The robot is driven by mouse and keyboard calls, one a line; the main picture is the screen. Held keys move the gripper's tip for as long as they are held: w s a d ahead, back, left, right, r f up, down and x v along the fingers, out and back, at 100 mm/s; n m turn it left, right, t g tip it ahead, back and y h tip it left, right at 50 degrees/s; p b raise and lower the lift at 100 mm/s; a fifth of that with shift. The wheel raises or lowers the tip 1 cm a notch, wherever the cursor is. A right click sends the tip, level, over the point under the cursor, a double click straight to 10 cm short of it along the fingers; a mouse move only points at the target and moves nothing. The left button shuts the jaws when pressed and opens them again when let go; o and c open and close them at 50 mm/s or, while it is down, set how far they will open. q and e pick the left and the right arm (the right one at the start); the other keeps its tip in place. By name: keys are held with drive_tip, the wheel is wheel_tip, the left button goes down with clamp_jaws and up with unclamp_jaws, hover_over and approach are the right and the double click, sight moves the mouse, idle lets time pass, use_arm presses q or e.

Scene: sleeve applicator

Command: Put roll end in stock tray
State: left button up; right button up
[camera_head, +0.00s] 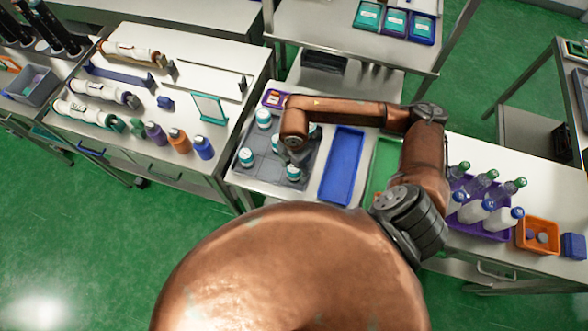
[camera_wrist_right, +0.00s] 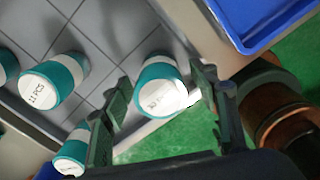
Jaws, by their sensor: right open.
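Several short teal-and-white rolls stand upright on a grey tiled tray (camera_head: 271,167) in the head view. My right gripper (camera_head: 299,157) is above this tray, near its front roll (camera_head: 293,173). In the right wrist view the right gripper (camera_wrist_right: 164,82) is open, and one roll (camera_wrist_right: 155,70) shows between its fingers, not clasped. Its top label is partly washed out by glare. Another roll (camera_wrist_right: 55,82) reads "11 PCS". Which roll is the roll end I cannot tell. An empty blue tray (camera_head: 342,166) lies to the right; whether it is the stock tray is unclear. My left gripper is not in view.
A green tray (camera_head: 384,162) is partly behind my right arm. A purple crate of bottles (camera_head: 481,229) and an orange bin (camera_head: 538,237) stand further right. A left bench (camera_head: 140,90) holds rolls and coloured bottles. A small purple tray (camera_head: 274,98) sits at the back.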

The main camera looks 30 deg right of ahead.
drive_tip(key=shift+r, duration=0.15)
wheel_tip(320, 180, up, 12)
drive_tip(key=shift+r, duration=0.1)
idle(0.4)
